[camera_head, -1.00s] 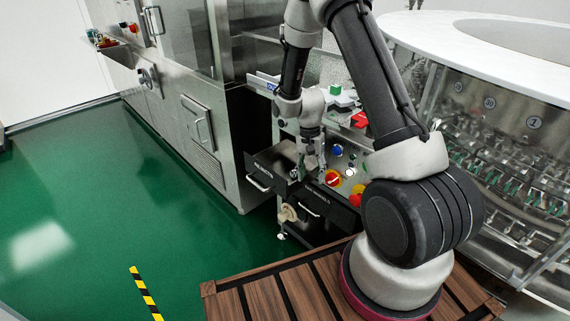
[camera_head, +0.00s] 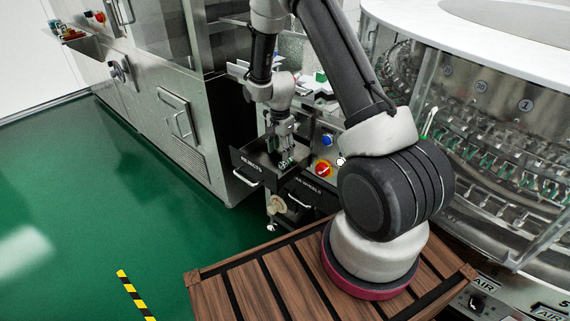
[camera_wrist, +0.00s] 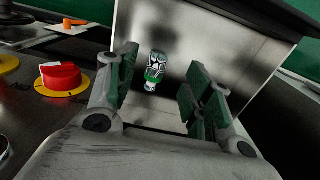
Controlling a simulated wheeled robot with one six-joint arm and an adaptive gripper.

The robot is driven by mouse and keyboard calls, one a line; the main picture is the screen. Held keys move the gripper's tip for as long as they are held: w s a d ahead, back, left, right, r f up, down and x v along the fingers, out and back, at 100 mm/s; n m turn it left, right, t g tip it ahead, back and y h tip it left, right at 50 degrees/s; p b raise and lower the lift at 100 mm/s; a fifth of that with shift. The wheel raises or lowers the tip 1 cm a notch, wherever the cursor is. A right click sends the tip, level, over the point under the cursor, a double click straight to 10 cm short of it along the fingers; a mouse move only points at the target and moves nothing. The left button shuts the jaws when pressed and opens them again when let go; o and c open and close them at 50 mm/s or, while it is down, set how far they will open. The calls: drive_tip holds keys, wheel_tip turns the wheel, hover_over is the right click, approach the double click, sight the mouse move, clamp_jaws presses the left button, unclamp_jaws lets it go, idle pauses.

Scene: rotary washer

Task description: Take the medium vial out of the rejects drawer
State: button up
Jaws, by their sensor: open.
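The rejects drawer (camera_head: 243,163) is pulled open at the front of the machine, and its metal floor (camera_wrist: 200,30) fills the middle of the wrist view. A small vial (camera_wrist: 155,70) with a green and white patterned body lies in the drawer. My gripper (camera_wrist: 158,88) is open, its green-padded fingers on either side of the vial in the picture. Whether the pads touch the vial or are level with it, I cannot tell. In the head view my gripper (camera_head: 287,155) points down into the drawer, and the vial is mostly hidden.
A red knob on a yellow disc (camera_head: 323,169) and a blue button (camera_head: 327,140) sit on the panel right of the drawer. A second, shut drawer (camera_head: 305,190) is beside it. A large round glass-walled washer (camera_head: 480,110) stands at right. Green floor lies open at left.

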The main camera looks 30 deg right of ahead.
sight(281, 163)
wheel_tip(281, 163, down, 7)
drive_tip(key=shift+f, duration=0.1)
idle(0.3)
drive_tip(key=c, duration=0.8)
